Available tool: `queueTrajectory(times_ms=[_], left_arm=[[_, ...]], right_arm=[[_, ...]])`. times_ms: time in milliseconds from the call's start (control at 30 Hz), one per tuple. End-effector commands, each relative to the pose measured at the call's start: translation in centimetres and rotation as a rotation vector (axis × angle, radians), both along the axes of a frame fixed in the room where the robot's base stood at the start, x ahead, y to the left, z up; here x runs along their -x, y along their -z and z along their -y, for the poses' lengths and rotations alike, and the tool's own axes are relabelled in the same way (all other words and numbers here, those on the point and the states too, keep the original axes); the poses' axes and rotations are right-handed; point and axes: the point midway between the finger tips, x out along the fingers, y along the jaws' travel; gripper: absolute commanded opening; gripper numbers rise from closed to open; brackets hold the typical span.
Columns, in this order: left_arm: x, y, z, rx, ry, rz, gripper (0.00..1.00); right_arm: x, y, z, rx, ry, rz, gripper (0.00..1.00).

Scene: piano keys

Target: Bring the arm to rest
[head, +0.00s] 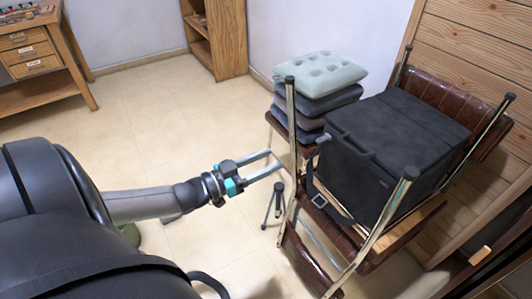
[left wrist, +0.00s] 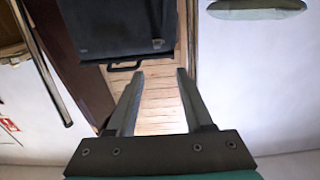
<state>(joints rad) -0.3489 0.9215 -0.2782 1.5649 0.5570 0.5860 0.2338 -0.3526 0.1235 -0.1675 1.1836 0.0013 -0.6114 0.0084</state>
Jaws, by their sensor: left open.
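My left gripper (head: 272,163) is in the middle of the head view, with its arm coming in from the left. Its two long fingers are spread apart with nothing between them. It is a little to the left of the chair with the black case and appears apart from it. In the left wrist view the fingers of the left gripper (left wrist: 159,75) are also spread and empty. My right gripper does not show in either view.
A brown chair (head: 455,103) with metal posts carries a black case (head: 390,140). Stacked cushions (head: 320,75) stand behind it. A small black tripod (head: 272,207) is on the floor. A wooden desk (head: 35,98) stands at the back left. The tiled floor (head: 140,120) between is clear.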

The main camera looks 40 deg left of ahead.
Motion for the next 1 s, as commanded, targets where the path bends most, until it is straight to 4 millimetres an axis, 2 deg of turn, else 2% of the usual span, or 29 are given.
queueTrajectory(times_ms=[500,567,633,667,767,833,900,967,1000], left_arm=[[0.0,0.1,0.0,-0.002,-0.001,-0.002,0.51],[0.0,0.5,-0.2,-0.007,-0.011,-0.011,0.51],[0.2,2.1,-0.8,-0.029,-0.039,-0.046,0.51],[0.3,3.1,-1.2,-0.043,-0.058,-0.069,0.51],[1.5,8.3,-2.6,-0.109,-0.140,-0.194,0.51],[3.4,13.1,-3.5,-0.165,-0.202,-0.319,0.51],[5.9,17.9,-3.6,-0.217,-0.249,-0.456,0.51],[8.5,21.8,-3.3,-0.254,-0.278,-0.577,0.51],[10.4,24.1,-2.8,-0.278,-0.290,-0.657,0.51]], right_arm=[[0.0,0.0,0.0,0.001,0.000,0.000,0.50],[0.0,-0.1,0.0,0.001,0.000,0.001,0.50],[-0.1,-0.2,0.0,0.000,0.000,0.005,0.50],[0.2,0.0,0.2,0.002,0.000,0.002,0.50],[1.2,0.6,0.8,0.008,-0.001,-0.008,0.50],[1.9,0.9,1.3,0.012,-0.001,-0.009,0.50],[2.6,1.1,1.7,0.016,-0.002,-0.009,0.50],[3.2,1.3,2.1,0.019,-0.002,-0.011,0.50],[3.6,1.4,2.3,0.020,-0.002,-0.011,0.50]])
